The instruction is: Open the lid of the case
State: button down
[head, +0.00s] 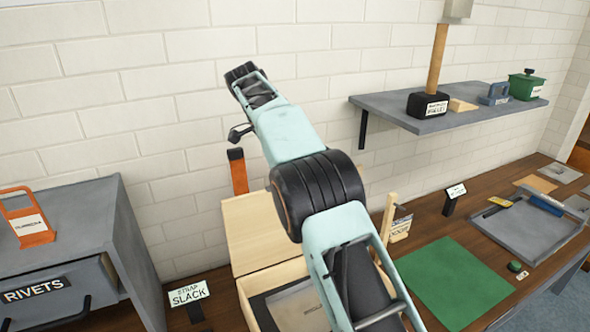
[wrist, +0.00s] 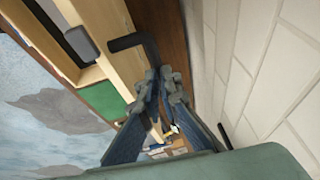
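The wooden case (head: 262,280) stands on the bench, with a dark interior and a grey panel inside. Its pale lid (head: 255,230) stands raised at the back, leaning toward the wall. My arm crosses in front of part of the case. In the head view I cannot make out my gripper's fingers. In the wrist view my gripper (wrist: 160,80) has its fingertips together, with nothing seen between them. Pale wooden edges, which look like the case (wrist: 105,35), lie to its upper left. A black bent piece (wrist: 138,43) shows just above the fingertips.
The white brick wall (wrist: 270,70) is close on the right in the wrist view. A grey shelf (head: 450,115) with a mallet overhangs the bench. A grey rivets cabinet (head: 70,230) stands left, a "strap slack" sign (head: 188,293) beside the case, and a green mat (head: 455,280) right.

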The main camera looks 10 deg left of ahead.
jog(key=shift+s+a+f, duration=0.1)
jog(key=shift+f, duration=0.55)
jog(key=shift+s+a+f, duration=0.1)
jog(key=shift+f, duration=0.5)
jog(key=c, duration=2.6)
grip_release()
jog(key=o, duration=0.5)
jog(key=shift+w+f, duration=0.1)
jog(key=shift+w, duration=0.05)
jog(key=shift+o, duration=0.4)
jog(key=shift+w+a+f+g, duration=0.3)
jog(key=shift+w+f, duration=0.05)
jog(key=shift+w, duration=0.2)
jog(key=shift+s+d+r, duration=0.2)
jog(key=shift+d+r, duration=0.05)
jog(key=shift+r, duration=0.25)
jog(key=v, duration=0.5)
jog(key=s+a, duration=0.8)
jog(key=shift+s+a, duration=0.25)
jog(key=shift+s, duration=0.05)
